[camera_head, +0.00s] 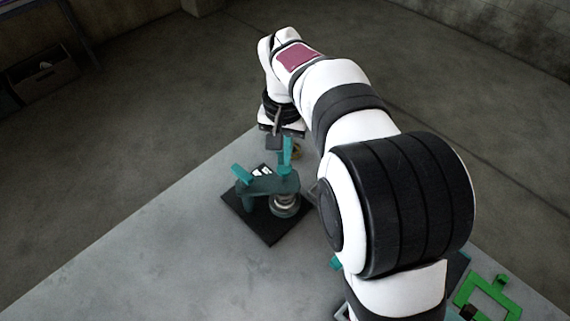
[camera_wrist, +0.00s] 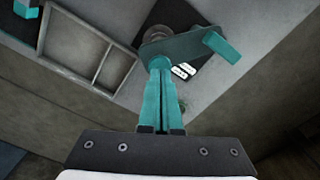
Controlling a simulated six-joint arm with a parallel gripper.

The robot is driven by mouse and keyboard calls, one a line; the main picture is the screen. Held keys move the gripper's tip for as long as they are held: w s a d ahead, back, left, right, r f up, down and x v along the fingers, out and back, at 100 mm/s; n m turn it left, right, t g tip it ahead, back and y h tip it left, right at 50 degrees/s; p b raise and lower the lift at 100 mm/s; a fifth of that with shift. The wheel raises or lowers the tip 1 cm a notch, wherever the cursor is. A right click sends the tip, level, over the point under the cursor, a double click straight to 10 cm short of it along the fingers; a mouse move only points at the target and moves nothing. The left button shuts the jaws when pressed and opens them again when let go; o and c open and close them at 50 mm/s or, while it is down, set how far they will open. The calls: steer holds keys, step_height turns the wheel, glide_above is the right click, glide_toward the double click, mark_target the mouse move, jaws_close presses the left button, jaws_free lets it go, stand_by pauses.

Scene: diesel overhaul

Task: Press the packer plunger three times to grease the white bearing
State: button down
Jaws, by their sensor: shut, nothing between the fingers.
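The bearing packer, a teal arm (camera_head: 268,186) on a black base plate (camera_head: 262,228), stands on the grey table. It also shows in the wrist view as a teal arm (camera_wrist: 185,46). A pale metallic ring (camera_head: 285,201), apparently the white bearing, sits under the arm's right end. My gripper (camera_head: 287,168) points down over that end; its teal fingers are shut and empty. In the wrist view, the closed fingertips (camera_wrist: 159,64) overlap the arm near a grey round part (camera_wrist: 156,34). I cannot tell whether they touch. The plunger is not clearly distinguishable.
In the wrist view, a grey divided tray (camera_wrist: 112,70) lies left of the packer. A green frame (camera_head: 487,297) lies at the lower right in the head view, near my arm. The table (camera_head: 130,265) left of the packer is clear.

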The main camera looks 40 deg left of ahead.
mark_target(284, 168)
stand_by(0.4)
steer(key=shift+f, duration=1.55)
steer(key=shift+r, duration=1.55)
steer(key=shift+f, duration=1.55)
steer(key=shift+r, duration=1.55)
